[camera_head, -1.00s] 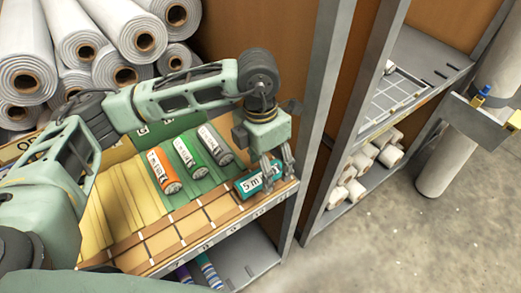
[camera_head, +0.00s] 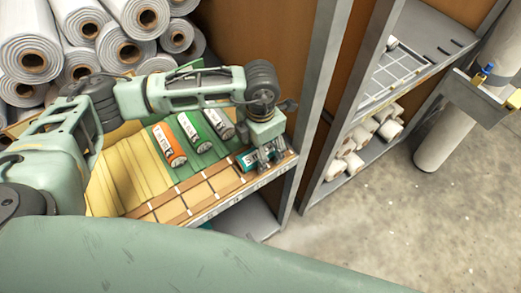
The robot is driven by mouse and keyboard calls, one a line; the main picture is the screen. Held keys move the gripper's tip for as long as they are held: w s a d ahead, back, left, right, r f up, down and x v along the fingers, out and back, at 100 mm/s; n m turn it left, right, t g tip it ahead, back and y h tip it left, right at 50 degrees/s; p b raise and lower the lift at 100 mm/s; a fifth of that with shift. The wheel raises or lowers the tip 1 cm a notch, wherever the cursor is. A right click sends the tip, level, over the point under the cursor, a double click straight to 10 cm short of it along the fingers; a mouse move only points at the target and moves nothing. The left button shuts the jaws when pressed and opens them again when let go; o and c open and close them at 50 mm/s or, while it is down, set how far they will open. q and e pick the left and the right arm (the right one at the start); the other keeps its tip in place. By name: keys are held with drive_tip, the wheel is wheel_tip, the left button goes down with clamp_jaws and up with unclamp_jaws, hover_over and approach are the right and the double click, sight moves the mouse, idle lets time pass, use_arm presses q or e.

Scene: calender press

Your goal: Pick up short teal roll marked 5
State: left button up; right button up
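The short teal roll (camera_head: 246,160) lies at the right front corner of the shelf board, beside the front edge. Its left end shows; the rest is behind my gripper, and its mark is mostly covered. My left gripper (camera_head: 270,161) points down over the roll's right part. Its fingers look apart, around or just beside the roll; I cannot tell whether they touch it. My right gripper is not in view.
An orange roll (camera_head: 170,147), a green roll (camera_head: 194,133) and a grey roll (camera_head: 217,124) lie left of the teal roll. A grey upright post (camera_head: 309,110) stands close to the right. Large white rolls (camera_head: 31,53) are stacked behind.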

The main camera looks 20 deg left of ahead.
use_arm(q)
drive_tip(key=shift+c, duration=0.5)
drive_tip(key=c, duration=1.2)
